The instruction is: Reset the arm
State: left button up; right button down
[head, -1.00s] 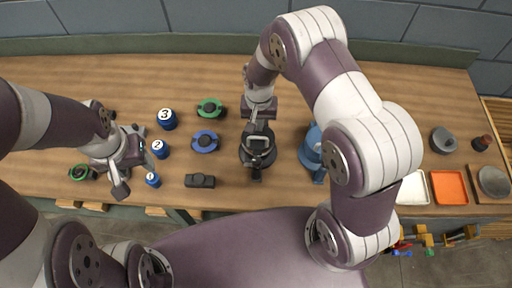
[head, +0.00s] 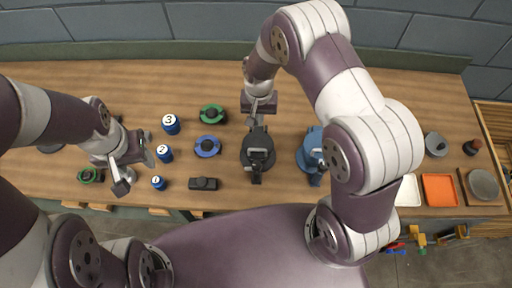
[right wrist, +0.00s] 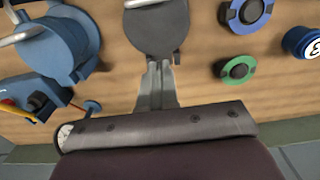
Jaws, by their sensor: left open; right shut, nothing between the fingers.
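My right gripper (head: 254,119) is shut and empty, just behind the black casing (head: 257,148) on the table. In the right wrist view its fingers (right wrist: 158,70) are together, with the dark casing (right wrist: 156,28) at their tips; I cannot tell whether they touch it. My left gripper (head: 134,167) is open and empty at the left of the table, left of the blue numbered cylinders. A green ring part (head: 90,175) lies beside it, toward the left.
Blue cylinders 3 (head: 171,124), 2 (head: 164,153) and 1 (head: 158,183) stand left of a green part (head: 212,114), a blue part (head: 207,146) and a black block (head: 204,184). A blue casing (head: 309,151), white tray (head: 408,190) and orange tray (head: 439,190) are to the right.

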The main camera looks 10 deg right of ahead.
jog(key=shift+f, duration=0.1)
dwell(0.3)
jog(key=shift+s+f+n, duration=0.2)
jog(key=shift+s+n, duration=0.1)
jog(key=shift+n, duration=0.1)
jog(key=s+d+r+n+b, duration=0.1)
jog(key=s+d+r+b, duration=0.1)
jog(key=s, duration=0.2)
jog(key=s+d+r+t+b, duration=0.1)
jog(key=s+d+r+b, duration=0.1)
jog(key=s+b, duration=0.1)
jog(key=s+d+r+n+b, duration=0.1)
jog(key=s+r+b, duration=0.1)
jog(key=s, duration=0.4)
jog(key=shift+d+r+n+b, duration=0.3)
jog(key=shift+d+b, duration=0.1)
jog(key=shift+b, duration=0.3)
jog(key=shift+s, duration=0.2)
jog(key=shift+w, duration=0.15)
